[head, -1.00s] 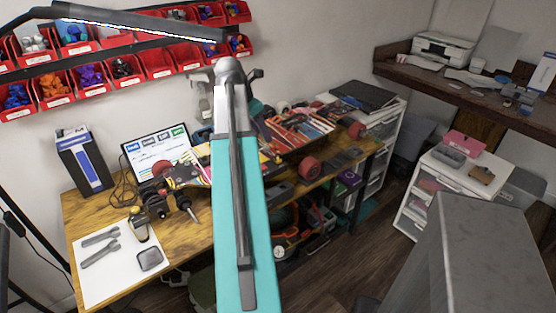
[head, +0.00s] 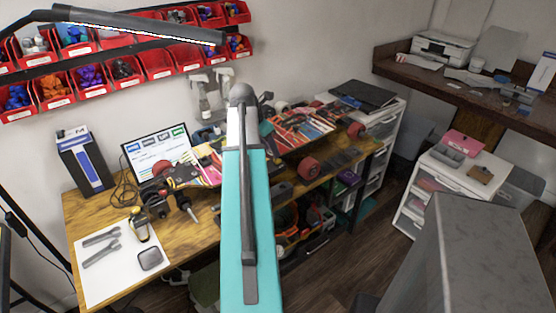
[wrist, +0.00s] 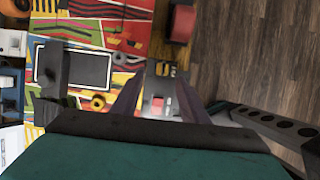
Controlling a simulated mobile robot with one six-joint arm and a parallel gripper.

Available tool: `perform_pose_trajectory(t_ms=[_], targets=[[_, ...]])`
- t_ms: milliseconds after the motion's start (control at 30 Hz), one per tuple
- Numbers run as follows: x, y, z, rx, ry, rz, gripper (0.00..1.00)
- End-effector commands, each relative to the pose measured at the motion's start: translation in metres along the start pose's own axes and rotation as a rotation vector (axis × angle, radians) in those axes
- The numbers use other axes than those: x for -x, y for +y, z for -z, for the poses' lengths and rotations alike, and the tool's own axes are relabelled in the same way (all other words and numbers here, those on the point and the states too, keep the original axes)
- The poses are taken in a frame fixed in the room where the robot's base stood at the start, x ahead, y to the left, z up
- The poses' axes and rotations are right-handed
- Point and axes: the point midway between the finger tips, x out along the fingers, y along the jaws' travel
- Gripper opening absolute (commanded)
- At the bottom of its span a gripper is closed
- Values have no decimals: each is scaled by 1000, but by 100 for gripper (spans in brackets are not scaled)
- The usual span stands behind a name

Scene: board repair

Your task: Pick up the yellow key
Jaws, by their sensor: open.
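I cannot clearly identify a yellow key. In the wrist view, small yellow pieces (wrist: 160,69) show beyond my gripper (wrist: 157,92), in the gap between its fingers, on a grey surface; they are too small to name. A small yellow ring-like thing (wrist: 98,102) lies to the left on a colourful striped surface. My gripper's fingers are apart with nothing held between them. In the head view, my teal arm hides the gripper and part of the workbench.
The wooden workbench (head: 190,240) holds a skateboard (head: 195,172), a screen (head: 155,148), and a white sheet (head: 105,290) with grey wrenches. A red wheel (head: 308,168) is right of my arm. A white drawer unit (head: 420,190) stands right, with open floor between.

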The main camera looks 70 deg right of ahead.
Motion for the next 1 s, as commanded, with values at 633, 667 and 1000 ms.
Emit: perform_pose_trajectory(t_ms=[633,667,1000], targets=[[-15,-3,-2,-1,1,1,41],[-17,-4,-3,-1,1,2,41],[-48,-6,-5,-1,1,1,41]])
